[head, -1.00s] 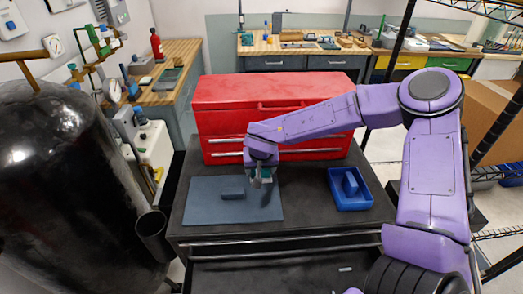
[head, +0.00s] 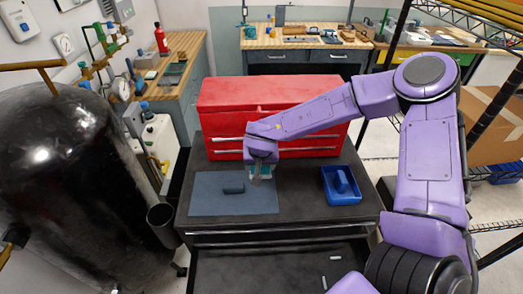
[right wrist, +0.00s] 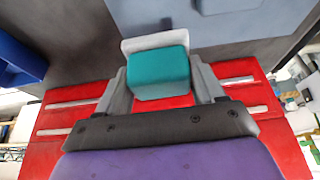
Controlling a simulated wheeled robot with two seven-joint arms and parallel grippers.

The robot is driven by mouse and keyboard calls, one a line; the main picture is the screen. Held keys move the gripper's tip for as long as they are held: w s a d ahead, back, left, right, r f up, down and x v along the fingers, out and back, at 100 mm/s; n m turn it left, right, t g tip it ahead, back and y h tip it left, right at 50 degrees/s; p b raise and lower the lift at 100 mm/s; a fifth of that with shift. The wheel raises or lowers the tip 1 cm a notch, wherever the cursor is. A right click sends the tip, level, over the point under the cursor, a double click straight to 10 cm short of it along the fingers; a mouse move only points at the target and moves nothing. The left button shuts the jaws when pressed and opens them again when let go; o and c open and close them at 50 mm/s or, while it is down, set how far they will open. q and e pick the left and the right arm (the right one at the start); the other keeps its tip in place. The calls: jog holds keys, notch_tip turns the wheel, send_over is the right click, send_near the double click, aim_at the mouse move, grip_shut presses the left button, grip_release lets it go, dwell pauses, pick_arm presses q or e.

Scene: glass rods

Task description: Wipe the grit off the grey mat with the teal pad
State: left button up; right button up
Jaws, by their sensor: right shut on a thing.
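The grey mat (head: 228,205) lies flat on the black cart top, with a dark blue-grey block (head: 233,187) on it. My right gripper (head: 261,173) is at the mat's back right corner, shut on the teal pad (right wrist: 158,68). In the right wrist view the pad sits between both fingers, with a pale plate (right wrist: 160,42) on its far side. The mat (right wrist: 270,28) shows beyond it. I cannot tell whether the pad touches the mat. No grit can be made out at this size. My left gripper is not in view.
A blue tray (head: 329,197) holding a blue block (head: 341,180) stands right of the mat. A red toolbox (head: 225,95) stands close behind. A black tank (head: 60,170) is at the left. The cart top between mat and tray is clear.

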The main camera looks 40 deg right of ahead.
jog(key=shift+r+p, duration=0.3)
jog(key=shift+r, duration=1.3)
